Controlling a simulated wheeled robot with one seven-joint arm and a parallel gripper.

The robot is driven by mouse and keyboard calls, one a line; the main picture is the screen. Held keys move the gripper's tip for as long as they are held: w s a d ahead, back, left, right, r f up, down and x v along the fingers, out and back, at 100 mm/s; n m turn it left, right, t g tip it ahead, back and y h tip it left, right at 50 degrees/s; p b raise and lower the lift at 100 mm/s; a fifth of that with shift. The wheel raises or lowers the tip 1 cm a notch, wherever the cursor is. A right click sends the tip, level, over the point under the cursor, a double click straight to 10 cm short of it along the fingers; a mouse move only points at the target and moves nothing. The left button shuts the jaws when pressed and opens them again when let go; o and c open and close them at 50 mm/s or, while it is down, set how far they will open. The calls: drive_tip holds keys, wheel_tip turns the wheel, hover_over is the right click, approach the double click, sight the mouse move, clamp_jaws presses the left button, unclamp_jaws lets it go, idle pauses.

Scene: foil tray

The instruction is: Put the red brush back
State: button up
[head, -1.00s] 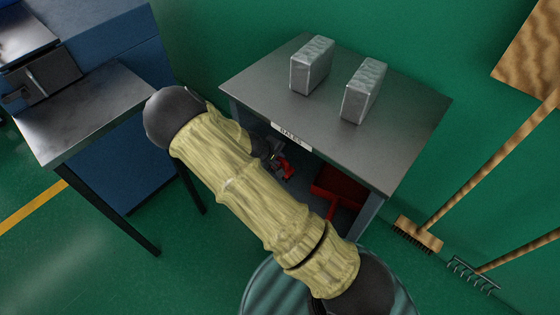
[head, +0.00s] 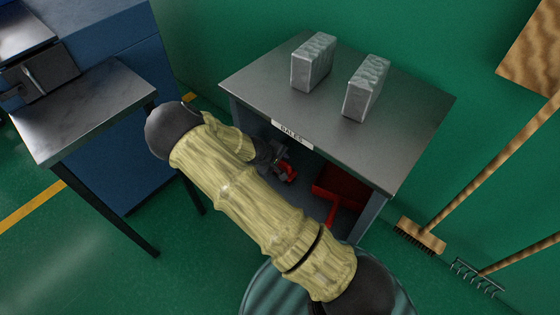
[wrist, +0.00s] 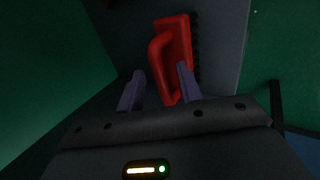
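The red brush (wrist: 182,42) lies on a grey shelf surface in the wrist view, with its loop handle toward my gripper and dark bristles along its right side. My gripper (wrist: 160,87) is open. Its two purple-grey fingers stand apart, with the end of the red handle between them, closer to the right finger; a gap shows at the left finger. I cannot tell whether the right finger touches it. In the head view, my gripper (head: 277,153) is under the tabletop, and part of the red brush (head: 288,172) shows beside it.
A grey table (head: 405,120) labelled BALES carries two foil-wrapped blocks (head: 313,62) (head: 366,88). A red dustpan (head: 340,188) sits beneath its top at the right. A broom (head: 420,234) and a rake (head: 477,276) stand at the right wall. A metal side table (head: 85,108) is at the left.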

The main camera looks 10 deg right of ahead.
drive_tip(key=shift+d, duration=0.15)
drive_tip(key=shift+s+r, duration=0.1)
drive_tip(key=shift+r, duration=0.2)
drive_tip(key=p+v, duration=0.4)
drive_tip(key=v, duration=0.8)
